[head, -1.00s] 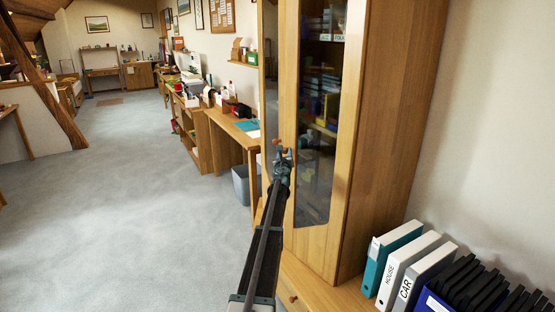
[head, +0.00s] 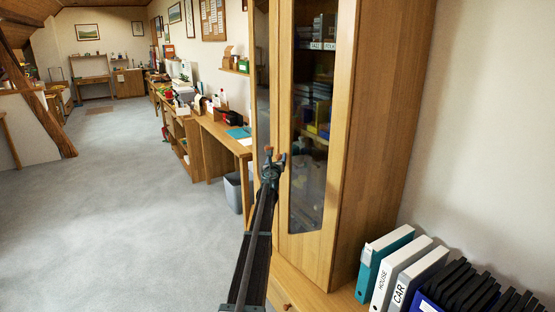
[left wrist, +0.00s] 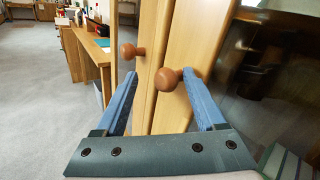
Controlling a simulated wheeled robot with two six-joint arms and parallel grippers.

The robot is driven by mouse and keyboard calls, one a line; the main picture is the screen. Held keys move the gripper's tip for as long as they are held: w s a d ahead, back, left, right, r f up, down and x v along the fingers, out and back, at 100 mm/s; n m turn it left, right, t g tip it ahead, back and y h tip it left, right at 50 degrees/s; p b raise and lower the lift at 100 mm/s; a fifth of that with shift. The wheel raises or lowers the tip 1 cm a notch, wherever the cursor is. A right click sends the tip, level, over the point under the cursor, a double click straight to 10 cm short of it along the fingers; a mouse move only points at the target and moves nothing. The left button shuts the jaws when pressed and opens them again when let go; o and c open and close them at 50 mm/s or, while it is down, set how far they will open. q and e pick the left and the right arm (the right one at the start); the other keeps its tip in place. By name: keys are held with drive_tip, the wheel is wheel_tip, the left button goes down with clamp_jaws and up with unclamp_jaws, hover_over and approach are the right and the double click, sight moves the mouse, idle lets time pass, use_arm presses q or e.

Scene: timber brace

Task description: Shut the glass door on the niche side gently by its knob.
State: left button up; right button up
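A tall wooden cabinet (head: 385,130) has a glass door (head: 311,150) facing me. A second, narrow door strip (head: 261,70) shows at its left, seen nearly edge-on. In the left wrist view there are two round wooden knobs, a left knob (left wrist: 127,51) and a nearer right knob (left wrist: 168,80) on the right door frame (left wrist: 198,40). My left gripper (head: 272,160) is at the knobs; in the left wrist view (left wrist: 160,76) its blue fingers are apart. The right knob lies between the fingertips, close to the right one; contact is unclear. My right gripper is out of view.
Binders, a teal one (head: 378,262) and a white one (head: 397,275) among them, stand on the low wooden top at right. A desk (head: 222,135) and grey bin (head: 236,190) are left of the cabinet. The carpet (head: 120,210) is open.

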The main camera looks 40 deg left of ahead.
use_arm(q)
drive_tip(key=shift+w+a+r+y, duration=0.15)
drive_tip(key=shift+w+a, duration=0.1)
drive_tip(key=shift+a, duration=0.15)
drive_tip(key=shift+w+a+y, duration=0.15)
drive_tip(key=shift+w+a, duration=0.1)
drive_tip(key=shift+a, duration=0.15)
drive_tip(key=v, duration=1.5)
drive_tip(key=shift+d, duration=0.35)
